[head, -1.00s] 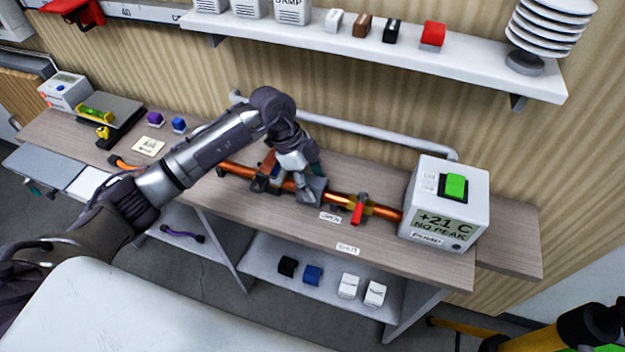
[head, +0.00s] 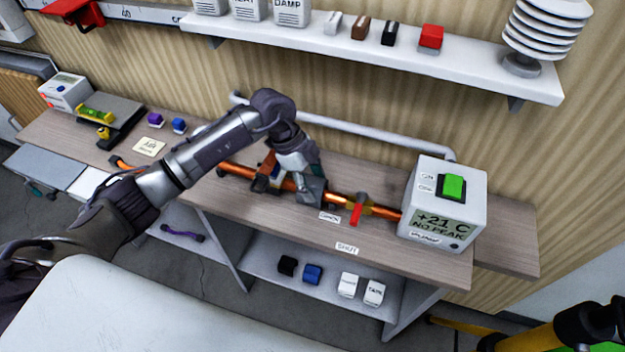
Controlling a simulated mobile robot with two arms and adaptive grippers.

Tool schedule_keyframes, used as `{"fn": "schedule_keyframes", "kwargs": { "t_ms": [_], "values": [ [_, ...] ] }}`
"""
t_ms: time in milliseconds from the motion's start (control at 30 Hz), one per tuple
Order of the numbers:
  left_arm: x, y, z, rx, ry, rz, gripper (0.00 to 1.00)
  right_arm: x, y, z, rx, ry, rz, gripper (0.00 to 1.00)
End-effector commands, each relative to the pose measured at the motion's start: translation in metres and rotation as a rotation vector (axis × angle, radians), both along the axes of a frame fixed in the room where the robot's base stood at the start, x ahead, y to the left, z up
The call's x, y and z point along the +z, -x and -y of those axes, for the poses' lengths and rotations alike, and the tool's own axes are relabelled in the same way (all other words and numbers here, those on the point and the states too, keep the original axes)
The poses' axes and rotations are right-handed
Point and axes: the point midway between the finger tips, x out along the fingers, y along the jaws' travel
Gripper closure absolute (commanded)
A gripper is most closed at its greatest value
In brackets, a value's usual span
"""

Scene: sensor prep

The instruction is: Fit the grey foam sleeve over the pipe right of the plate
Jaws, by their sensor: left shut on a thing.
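The copper pipe (head: 342,200) runs along the bench, held in dark clamps. My left gripper (head: 310,192) is at the pipe, pointing down, left of the red valve handle (head: 356,214). It is shut on a small grey piece that looks like the grey foam sleeve (head: 312,193). The fingers hide much of the piece, so I cannot tell if it is around the pipe or only against it. An upright brown and blue piece (head: 272,166), perhaps the plate, stands just left of the gripper, partly hidden.
The white pump box (head: 445,210) stands at the pipe's right end. A grey conduit (head: 370,134) runs behind the bench. A loaded shelf (head: 470,78) hangs above. The bench front near the OPEN and SHUT labels (head: 347,248) is clear. Several small blocks sit on the lower shelf (head: 325,290).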

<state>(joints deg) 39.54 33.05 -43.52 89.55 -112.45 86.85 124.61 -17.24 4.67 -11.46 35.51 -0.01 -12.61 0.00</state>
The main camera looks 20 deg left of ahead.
Motion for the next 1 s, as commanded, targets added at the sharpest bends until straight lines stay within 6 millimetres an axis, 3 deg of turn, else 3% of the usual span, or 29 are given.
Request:
{"fn": "schedule_keyframes", "kwargs": {
  "t_ms": [1000],
  "values": [
    [-0.0066,0.0002,-0.0003,0.0,-0.001,-0.001,0.59,-0.0006,-0.0013,-0.0025,-0.001,-0.003,0.001,1.0]
  ]
}}
